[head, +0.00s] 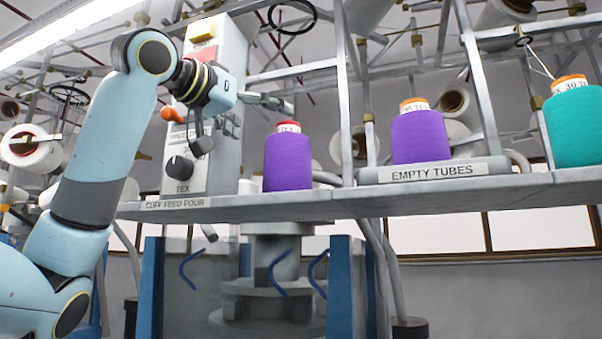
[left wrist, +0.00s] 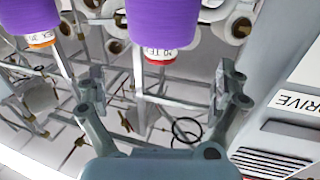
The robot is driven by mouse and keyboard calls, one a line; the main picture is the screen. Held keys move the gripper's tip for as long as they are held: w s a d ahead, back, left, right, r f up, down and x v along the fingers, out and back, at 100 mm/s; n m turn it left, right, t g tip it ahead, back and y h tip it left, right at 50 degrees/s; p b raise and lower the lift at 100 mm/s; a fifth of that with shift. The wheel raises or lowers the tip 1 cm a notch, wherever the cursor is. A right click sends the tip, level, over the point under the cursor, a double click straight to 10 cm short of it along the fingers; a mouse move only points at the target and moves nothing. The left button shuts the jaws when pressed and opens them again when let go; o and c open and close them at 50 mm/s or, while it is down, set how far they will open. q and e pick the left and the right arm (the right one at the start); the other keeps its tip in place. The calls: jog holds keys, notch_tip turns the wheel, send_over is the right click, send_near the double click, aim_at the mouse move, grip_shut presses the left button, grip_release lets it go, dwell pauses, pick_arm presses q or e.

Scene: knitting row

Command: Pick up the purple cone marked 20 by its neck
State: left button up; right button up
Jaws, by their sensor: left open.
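A purple cone (head: 287,160) with a red tip stands upright on the shelf, left of a second purple cone. The left wrist view shows this cone (left wrist: 165,25) upside down, its neck band (left wrist: 160,53) lettered with what looks like 20 TEX. My left gripper (head: 272,101) is above and left of its red tip in the head view. In the left wrist view my left gripper (left wrist: 160,88) has its two fingers wide apart, one on each side of the neck's line, with nothing between them. My right gripper is not in view.
A second purple cone (head: 418,136) with an orange tip, marked 30, and a teal cone (head: 577,125) stand to the right. An EMPTY TUBES plate (head: 440,172) lies along the shelf (head: 250,207). A control box (head: 185,172) stands left, and metal posts (head: 343,90) rise behind the cones.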

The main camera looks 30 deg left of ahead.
aim_at(281, 127)
pick_arm(q)
jog(key=w+p, duration=0.2)
jog(key=w, duration=0.2)
jog(key=shift+d+r, duration=0.1)
jog(key=shift+r, duration=0.05)
jog(key=w+p, duration=0.3)
jog(key=w, duration=0.2)
jog(key=shift+w+r, duration=0.1)
jog(key=shift+r, duration=0.1)
jog(key=shift+w+f, duration=0.1)
jog(key=shift+w, duration=0.05)
jog(key=c, duration=1.8)
jog(key=shift+c, duration=0.6)
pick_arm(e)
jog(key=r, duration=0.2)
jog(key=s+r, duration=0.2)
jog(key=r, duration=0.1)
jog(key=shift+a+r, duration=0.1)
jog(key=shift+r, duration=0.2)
